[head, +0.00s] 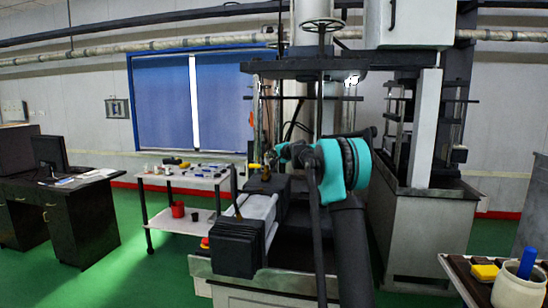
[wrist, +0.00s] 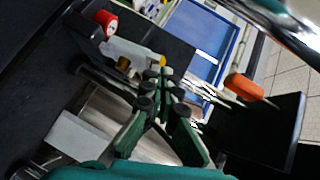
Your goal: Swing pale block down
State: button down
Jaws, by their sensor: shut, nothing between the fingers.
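A pale, whitish block-like piece (wrist: 135,52) with a yellow end and a brass-coloured part below it shows in the wrist view, left of the fingertips. I cannot tell for sure that it is the pale block; a light bar (wrist: 78,138) also lies at the lower left. My gripper (wrist: 164,78) has green fingers with dark joints, shut and empty. A small gap seems to separate its tips from the pale piece. In the head view my gripper (head: 272,156) is over the machine, largely covered by my turquoise wrist. The pale piece cannot be made out there.
A dark box (head: 238,247) and pale cylinders (head: 258,206) form the machine's front. A red knob (wrist: 107,21) and an orange handle (wrist: 244,87) flank the gripper. A tool cart (head: 180,183) stands left, a tall press frame (head: 425,125) right. Green floor is free at left.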

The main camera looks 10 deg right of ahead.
jog(key=shift+w+a+f, duration=0.1)
jog(key=shift+w+a, duration=0.15)
jog(key=shift+a, duration=0.6)
jog(key=shift+w+a+f, duration=0.1)
jog(key=shift+w+a, duration=0.2)
jog(key=shift+a, duration=0.5)
jog(key=shift+w+a+f, duration=0.1)
jog(key=shift+w+a, duration=0.15)
jog(key=shift+a, duration=0.7)
jog(key=shift+r, duration=0.1)
notch_tip(320, 180, up, 10)
